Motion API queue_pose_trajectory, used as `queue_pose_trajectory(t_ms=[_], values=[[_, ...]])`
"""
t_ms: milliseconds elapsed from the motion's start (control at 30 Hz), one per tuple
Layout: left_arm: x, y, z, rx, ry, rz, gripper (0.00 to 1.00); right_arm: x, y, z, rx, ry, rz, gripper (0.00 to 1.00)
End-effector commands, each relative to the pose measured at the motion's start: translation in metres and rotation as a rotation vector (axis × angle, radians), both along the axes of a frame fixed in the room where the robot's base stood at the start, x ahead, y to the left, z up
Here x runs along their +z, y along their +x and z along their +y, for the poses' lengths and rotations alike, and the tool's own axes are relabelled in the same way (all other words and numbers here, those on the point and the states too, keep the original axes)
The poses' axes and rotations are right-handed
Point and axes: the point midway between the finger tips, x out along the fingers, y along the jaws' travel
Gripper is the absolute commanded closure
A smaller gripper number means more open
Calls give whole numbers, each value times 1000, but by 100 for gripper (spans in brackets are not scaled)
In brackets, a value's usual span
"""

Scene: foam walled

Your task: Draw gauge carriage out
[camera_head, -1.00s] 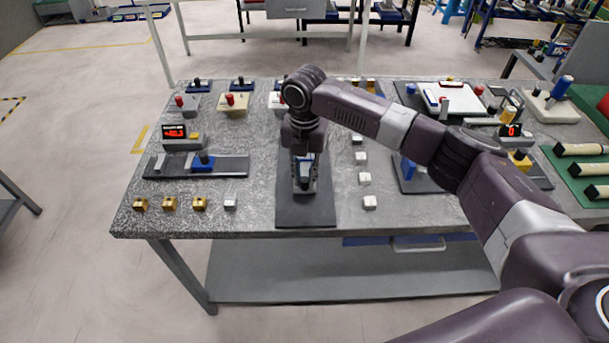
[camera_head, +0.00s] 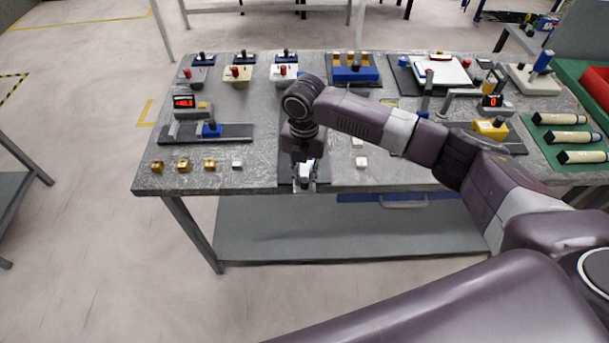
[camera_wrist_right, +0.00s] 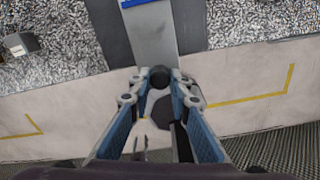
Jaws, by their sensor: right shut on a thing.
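My right gripper (camera_head: 304,182) is at the table's front edge, over the near end of a dark base plate (camera_head: 286,187). In the right wrist view its fingers (camera_wrist_right: 159,88) are closed around a dark round knob (camera_wrist_right: 159,76). The knob sits at the end of a grey bar (camera_wrist_right: 152,38), which has a blue part (camera_wrist_right: 135,3) at the top of the picture. The bar lies along the dark base plate (camera_wrist_right: 107,30), and the knob end is at the table edge, with floor below. I take bar and knob as the gauge carriage. My arm hides the plate's far part.
Several small blocks (camera_head: 210,164) line the front edge. Floor in front is clear.

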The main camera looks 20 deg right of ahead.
Motion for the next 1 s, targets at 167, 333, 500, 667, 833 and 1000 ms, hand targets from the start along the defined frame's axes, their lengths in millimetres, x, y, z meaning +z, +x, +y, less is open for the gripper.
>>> queue_pose_trajectory(t_ms=[167, 333, 500, 667, 833, 1000], values=[[3, 36, -3, 0, -6, -52, 60, 0, 0, 1, 0, 2, 0, 73], [2, 38, -4, 0, -7, -54, 60, 0, 0, 0, 0, 2, -1, 64], [1, 17, -3, 1, -4, -25, 60, 0, 0, 0, 0, 0, -1, 64], [1, 17, -3, 1, -5, -26, 60, 12, 1, 0, 0, 1, -3, 64], [1, 19, -3, 1, -5, -28, 60, 45, 2, 0, 1, 1, -5, 64], [1, 21, -3, 1, -5, -30, 60, 81, 2, 1, 1, 2, -5, 64]])
